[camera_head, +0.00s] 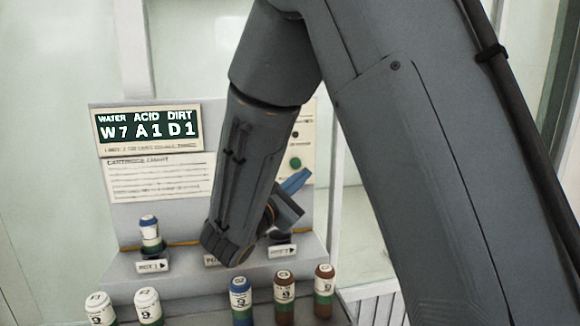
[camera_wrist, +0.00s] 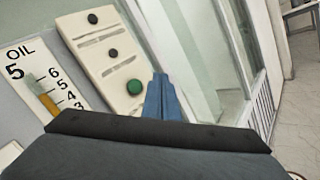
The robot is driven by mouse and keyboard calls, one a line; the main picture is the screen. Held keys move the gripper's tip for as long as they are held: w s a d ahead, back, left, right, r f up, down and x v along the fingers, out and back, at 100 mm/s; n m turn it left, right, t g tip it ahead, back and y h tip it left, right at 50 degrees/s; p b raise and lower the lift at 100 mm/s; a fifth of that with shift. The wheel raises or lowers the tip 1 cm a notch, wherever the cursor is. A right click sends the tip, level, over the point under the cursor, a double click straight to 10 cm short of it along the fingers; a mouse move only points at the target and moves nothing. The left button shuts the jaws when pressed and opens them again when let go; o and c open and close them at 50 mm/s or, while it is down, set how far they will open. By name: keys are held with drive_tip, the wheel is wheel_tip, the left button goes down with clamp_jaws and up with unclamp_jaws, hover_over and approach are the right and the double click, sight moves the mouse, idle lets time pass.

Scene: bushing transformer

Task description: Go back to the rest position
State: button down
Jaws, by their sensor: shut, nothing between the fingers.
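My gripper (camera_head: 294,182) is in front of the right side of the panel in the head view, below a green button. Its blue fingers are shut together and empty. In the wrist view the fingers (camera_wrist: 161,98) point up, just right of the green button (camera_wrist: 134,87); I cannot tell whether they touch anything. My own arm covers the middle and right of the head view and hides part of the panel and its shelf.
The panel carries a display (camera_head: 148,127) reading W7 A1 D1 and a chart (camera_head: 158,177). One cartridge (camera_head: 150,234) stands on the shelf at left. Several cartridges (camera_head: 284,298) stand in front. An oil gauge (camera_wrist: 40,85) is left of the button plate (camera_wrist: 95,38).

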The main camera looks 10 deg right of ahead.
drive_tip(key=s+d+f+m+g+y, duration=0.2)
drive_tip(key=s+d+f+m+g, duration=0.2)
drive_tip(key=s+d+f+g, duration=0.3)
drive_tip(key=s+d+f+m+g+y, duration=0.1)
drive_tip(key=s+d+f+m+g, duration=0.35)
drive_tip(key=s+f, duration=0.4)
drive_tip(key=s+a+f+m+g+y, duration=0.3)
drive_tip(key=s+a+f+m+y, duration=0.15)
drive_tip(key=s, duration=0.35)
drive_tip(key=w+a+f+m+t+y, duration=0.1)
drive_tip(key=a+f+m+t+y, duration=0.1)
drive_tip(key=a+m+y, duration=0.4)
drive_tip(key=shift+w+m, duration=0.25)
drive_tip(key=shift+m, duration=0.05)
idle(0.4)
